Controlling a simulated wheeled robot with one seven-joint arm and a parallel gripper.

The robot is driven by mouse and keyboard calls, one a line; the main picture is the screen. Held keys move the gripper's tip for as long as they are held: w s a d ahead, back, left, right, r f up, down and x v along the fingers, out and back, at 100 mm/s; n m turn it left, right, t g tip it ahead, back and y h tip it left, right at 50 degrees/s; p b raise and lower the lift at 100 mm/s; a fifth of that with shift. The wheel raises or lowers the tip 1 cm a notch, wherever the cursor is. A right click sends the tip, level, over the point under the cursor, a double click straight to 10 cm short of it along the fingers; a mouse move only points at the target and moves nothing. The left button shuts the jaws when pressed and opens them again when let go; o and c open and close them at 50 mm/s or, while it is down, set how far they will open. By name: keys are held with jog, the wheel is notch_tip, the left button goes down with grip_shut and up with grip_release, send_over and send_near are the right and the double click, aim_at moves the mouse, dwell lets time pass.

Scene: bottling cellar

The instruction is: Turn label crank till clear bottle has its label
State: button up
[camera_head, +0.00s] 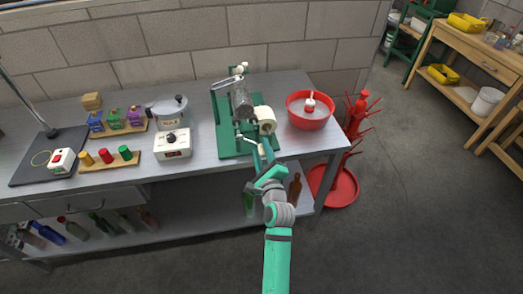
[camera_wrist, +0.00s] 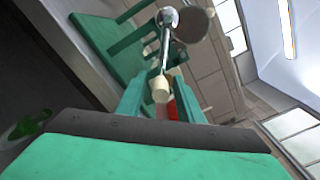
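The green label machine (camera_head: 234,142) stands near the right end of the steel bench. A clear, greyish bottle (camera_head: 241,101) appears to lie across its top; I cannot make out a label on it. A cream label roll (camera_head: 266,119) sits at the machine's right side. My gripper (camera_head: 262,158) is at the machine's front right. In the wrist view, the crank's metal arm (camera_wrist: 166,45) ends in a cream knob (camera_wrist: 160,88). The knob shows between the two green fingers of my gripper (camera_wrist: 159,98), with gaps on both sides. The fingers look open and not closed on it.
A red basin (camera_head: 304,119) with a small bottle stands right of the machine. A white control box (camera_head: 173,145) and a pot (camera_head: 169,111) stand to its left. A red bottle tree (camera_head: 357,118) stands beyond the bench's right end. Bottles lie on the shelf below.

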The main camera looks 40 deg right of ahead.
jog(key=v, duration=1)
jog(key=shift+s+a, duration=0.2)
jog(key=shift+s, duration=0.15)
jog(key=shift+s+m, duration=0.15)
jog(key=shift+m, duration=0.15)
jog(key=shift+a+m, duration=0.1)
jog(key=shift+m, duration=0.4)
jog(key=x, duration=1)
jog(key=shift+w, duration=0.35)
grip_shut()
